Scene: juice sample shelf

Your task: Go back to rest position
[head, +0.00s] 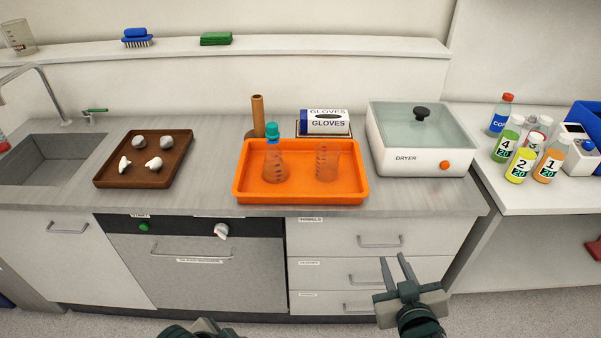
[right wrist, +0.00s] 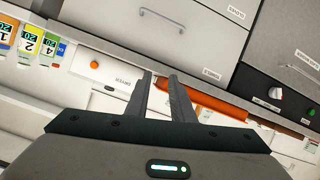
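My right gripper (head: 394,260) is in front of the lower drawers in the head view, well below the counter top. Its two fingers stand a little apart with nothing between them; they also show in the right wrist view (right wrist: 160,75). It touches no object. A dark part of my left arm shows at the bottom edge of the head view, left of centre; no left fingers can be seen. An orange tray (head: 300,198) on the counter holds a clear flask with a teal stopper (head: 275,165) and a clear open vessel (head: 327,162).
A dryer (head: 400,158) stands right of the tray. A brown tray (head: 178,178) with several pale pieces lies left. Juice bottles (head: 546,160) stand on the right-hand bench. The counter's front edge and drawer handles (head: 380,242) are near my right gripper. Open floor shows below.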

